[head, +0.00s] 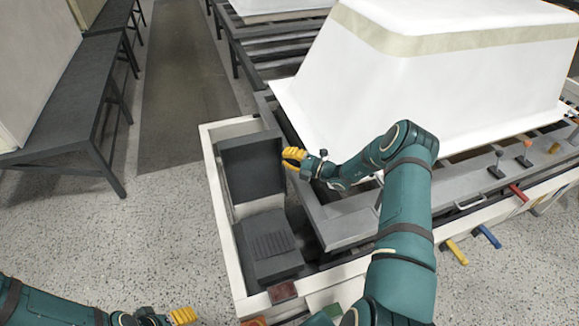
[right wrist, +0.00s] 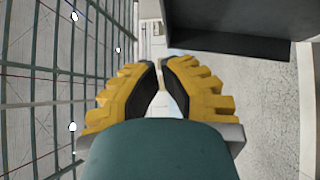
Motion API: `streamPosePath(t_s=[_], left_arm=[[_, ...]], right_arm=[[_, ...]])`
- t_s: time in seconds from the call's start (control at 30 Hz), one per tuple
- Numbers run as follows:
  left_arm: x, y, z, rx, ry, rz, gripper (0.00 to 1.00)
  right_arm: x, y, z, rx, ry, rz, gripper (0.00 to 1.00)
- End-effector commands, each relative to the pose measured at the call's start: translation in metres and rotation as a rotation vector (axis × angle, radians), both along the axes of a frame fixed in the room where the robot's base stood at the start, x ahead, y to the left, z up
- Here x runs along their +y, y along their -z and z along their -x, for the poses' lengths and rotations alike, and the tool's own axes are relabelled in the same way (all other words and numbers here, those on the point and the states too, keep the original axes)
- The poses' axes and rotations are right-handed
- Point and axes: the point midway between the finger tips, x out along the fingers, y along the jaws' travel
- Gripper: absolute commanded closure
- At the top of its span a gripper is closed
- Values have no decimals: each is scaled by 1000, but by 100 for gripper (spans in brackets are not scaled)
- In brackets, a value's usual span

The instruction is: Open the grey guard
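In the head view, what looks like the grey guard (head: 252,166) is a dark grey boxy panel at the far end of a white-framed bay. A ribbed dark pedal-like plate (head: 268,240) lies nearer me in the same bay. My right gripper (head: 292,158) is just right of the guard's right edge; I cannot tell if they touch. The right wrist view shows its yellow fingers (right wrist: 160,68) drawn nearly together with a thin slit and nothing held. The dark guard (right wrist: 240,30) is at that view's upper right. My left gripper (head: 184,316) is low in the head view, partly cut off.
A large white tub shell (head: 450,85) stands on the metal frame right of the bay. Levers and coloured handles (head: 488,236) line the frame's front right. A dark bench (head: 75,90) stands at the left. The speckled floor between bench and bay is clear.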

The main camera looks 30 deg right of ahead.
Motion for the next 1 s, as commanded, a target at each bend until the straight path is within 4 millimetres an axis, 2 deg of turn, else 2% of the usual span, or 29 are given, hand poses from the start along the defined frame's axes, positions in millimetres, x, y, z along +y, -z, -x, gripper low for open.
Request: streamPosePath(t_s=[0.3, 0.5, 1.0], left_arm=[[0, 11, -2, -5, -1, -1, 32], [0, 16, -4, -8, -2, -1, 32], [0, 17, -4, -9, -2, -1, 32]], right_arm=[[-9, -10, -42, 124, -1, -27, 100], [-14, -13, -60, 183, 0, -44, 100], [-16, -14, -67, 207, 0, -51, 100]])
